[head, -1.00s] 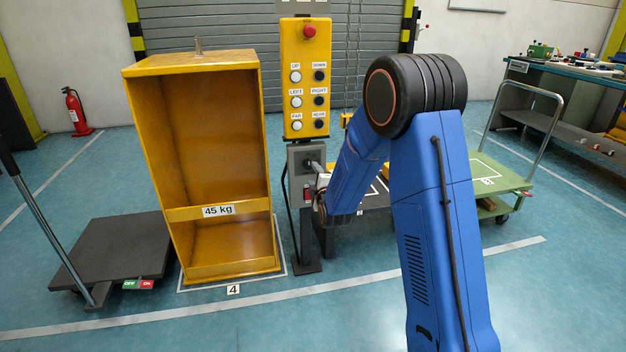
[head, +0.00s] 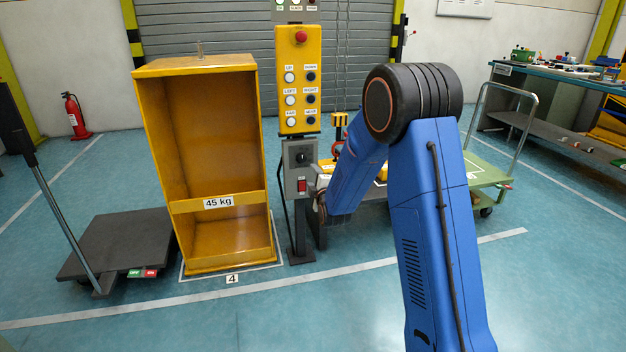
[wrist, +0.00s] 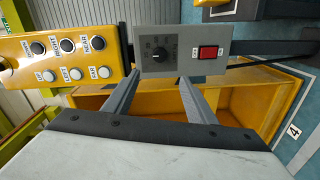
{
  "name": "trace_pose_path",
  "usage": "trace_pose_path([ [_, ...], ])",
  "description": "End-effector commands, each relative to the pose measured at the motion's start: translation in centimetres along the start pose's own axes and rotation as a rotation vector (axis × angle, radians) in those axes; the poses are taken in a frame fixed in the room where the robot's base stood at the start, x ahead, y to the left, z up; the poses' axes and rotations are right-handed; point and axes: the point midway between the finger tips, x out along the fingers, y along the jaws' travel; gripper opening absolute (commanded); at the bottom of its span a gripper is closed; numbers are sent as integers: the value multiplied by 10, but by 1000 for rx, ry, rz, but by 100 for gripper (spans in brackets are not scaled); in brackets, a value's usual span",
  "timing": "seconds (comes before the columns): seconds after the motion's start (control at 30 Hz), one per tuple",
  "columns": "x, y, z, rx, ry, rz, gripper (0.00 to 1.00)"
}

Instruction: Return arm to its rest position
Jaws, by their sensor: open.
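My blue arm (head: 435,220) is bent at its black elbow, with its forearm slanting down and left to the wrist. My gripper (wrist: 158,88) is open and empty in the wrist view, its two grey fingers apart. It points toward a grey control box (wrist: 182,50) with a black dial (wrist: 158,53) and a red switch (wrist: 208,52). The fingers show no clear contact with the box. In the head view the wrist is just right of this box (head: 299,170), and the fingers are small and partly unclear.
A yellow push-button panel (head: 299,80) stands above the box on the same post. A yellow 45 kg cabinet (head: 218,202) and a dark platform cart (head: 120,243) stand to the left. A green cart (head: 488,172) is behind my arm. The front floor is clear.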

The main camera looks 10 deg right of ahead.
Motion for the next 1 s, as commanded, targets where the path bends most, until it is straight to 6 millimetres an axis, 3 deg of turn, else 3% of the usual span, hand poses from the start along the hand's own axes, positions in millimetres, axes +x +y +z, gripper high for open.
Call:
trace_pose_path([
  [0.27,-3,4,0,14,-1,-8,51],
  [0.43,-23,24,-1,93,-13,-64,51],
  [0.77,-96,63,-1,333,-78,-240,51],
  [1.0,-162,81,0,501,-153,-360,51],
])
